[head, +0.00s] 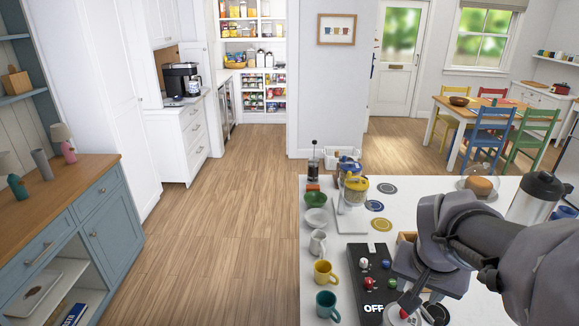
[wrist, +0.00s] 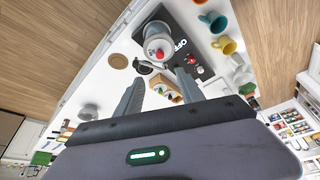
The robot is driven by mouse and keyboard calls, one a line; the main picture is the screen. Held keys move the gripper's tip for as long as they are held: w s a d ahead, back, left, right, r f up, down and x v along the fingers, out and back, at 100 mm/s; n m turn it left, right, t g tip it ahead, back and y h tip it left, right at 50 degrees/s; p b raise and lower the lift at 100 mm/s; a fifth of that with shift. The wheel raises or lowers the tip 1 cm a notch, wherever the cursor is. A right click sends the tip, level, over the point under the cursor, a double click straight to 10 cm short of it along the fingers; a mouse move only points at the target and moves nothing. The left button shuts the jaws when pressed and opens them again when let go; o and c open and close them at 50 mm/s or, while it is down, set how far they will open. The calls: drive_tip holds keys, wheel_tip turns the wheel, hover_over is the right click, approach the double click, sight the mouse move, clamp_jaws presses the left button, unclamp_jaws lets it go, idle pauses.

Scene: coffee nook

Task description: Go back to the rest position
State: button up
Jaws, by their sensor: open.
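My gripper (wrist: 160,86) is open in the wrist view, with its two grey fingers apart and nothing visible held between them. In the head view my arm reaches in from the right over the white counter (head: 342,262).
A silver canister (head: 537,198) is at right. The wooden floor (head: 232,215) at left is clear.

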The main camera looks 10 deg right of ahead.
drive_tip(key=s+a+f+n+t+y+b, duration=0.1)
drive_tip(key=s+a+f+b, duration=0.1)
drive_tip(key=a+b, duration=0.3)
drive_tip(key=s+a+f+n+y+b, duration=0.2)
drive_tip(key=a+f+b, duration=0.3)
drive_tip(key=a, duration=0.5)
drive_tip(key=s+a+f+n+t+y+b, duration=0.1)
drive_tip(key=s+a+f+y+b, duration=0.1)
drive_tip(key=a, duration=0.5)
wheel_tip(320, 180, down, 2)
drive_tip(key=s+b, duration=0.1)
drive_tip(key=b, duration=0.2)
drive_tip(key=shift+a+f+t, duration=0.15)
drive_tip(key=shift+t, duration=0.15)
